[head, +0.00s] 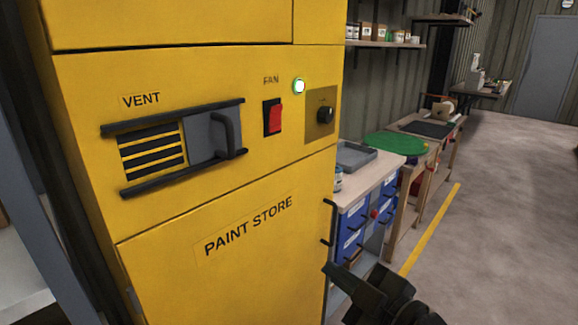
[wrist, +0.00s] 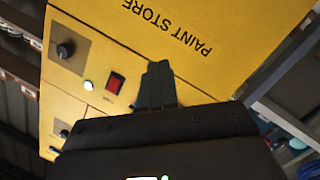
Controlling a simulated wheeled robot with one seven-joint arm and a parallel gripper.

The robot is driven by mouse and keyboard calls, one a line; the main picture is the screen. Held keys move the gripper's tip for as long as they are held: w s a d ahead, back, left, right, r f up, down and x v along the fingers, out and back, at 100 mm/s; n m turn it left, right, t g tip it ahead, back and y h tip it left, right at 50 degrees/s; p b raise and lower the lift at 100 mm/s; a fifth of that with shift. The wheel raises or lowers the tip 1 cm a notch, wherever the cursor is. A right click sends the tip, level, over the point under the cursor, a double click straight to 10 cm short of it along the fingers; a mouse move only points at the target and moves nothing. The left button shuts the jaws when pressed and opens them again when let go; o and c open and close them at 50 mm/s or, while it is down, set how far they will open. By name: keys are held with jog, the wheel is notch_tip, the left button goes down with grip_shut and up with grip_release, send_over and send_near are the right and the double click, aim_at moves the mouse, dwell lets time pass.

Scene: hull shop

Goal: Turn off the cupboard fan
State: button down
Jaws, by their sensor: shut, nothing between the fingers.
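The yellow paint store cupboard (head: 160,70) fills the left and middle of the head view. Its red fan rocker switch (head: 272,118) sits in a black frame under the label FAN. A round lamp (head: 299,86) to the right of the switch glows white-green. The switch (wrist: 115,83) and lit lamp (wrist: 88,86) also show in the wrist view, where the cupboard appears upside down. My gripper (head: 328,268) is low at the right of the cupboard in the head view, below the switch and apart from it. Its fingers (wrist: 157,72) are shut and empty.
A black knob (head: 325,115) is right of the lamp. A vent (head: 152,149) with a grey sliding cover and dark handle (head: 229,135) is left of the switch. A workbench (head: 380,165) with blue drawers (head: 352,228) stands right of the cupboard. Open floor (head: 510,190) lies further right.

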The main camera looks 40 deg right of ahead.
aim_at(277, 112)
jog(key=w+d+r+n+t+y, duration=0.1)
jog(key=w+d+r+n, duration=0.1)
jog(key=r, duration=0.4)
jog(key=w+d+r+n+t+y, duration=0.1)
jog(key=w+d+r+n, duration=0.1)
jog(key=d+r+n, duration=0.2)
jog(key=w+d+r+n+t+y, duration=0.1)
jog(key=w+d+r+n, duration=0.1)
jog(key=r+n, duration=0.4)
notch_tip(277, 112, up, 3)
jog(key=shift+w+d+f, duration=0.15)
jog(key=shift+d, duration=0.65)
jog(key=w+p, duration=0.2)
jog(key=w, duration=0.2)
jog(key=w+r+p, duration=0.1)
jog(key=w+p, duration=0.1)
jog(key=w, duration=0.2)
jog(key=w+p, duration=0.1)
jog(key=w, duration=0.3)
jog(key=shift+w+a+r+p, duration=0.25)
jog(key=shift+w+r+p, duration=0.05)
jog(key=shift+r+p, duration=0.1)
jog(key=shift+w, duration=0.6)
jog(key=shift+w+f, duration=0.1)
jog(key=shift+f, duration=0.05)
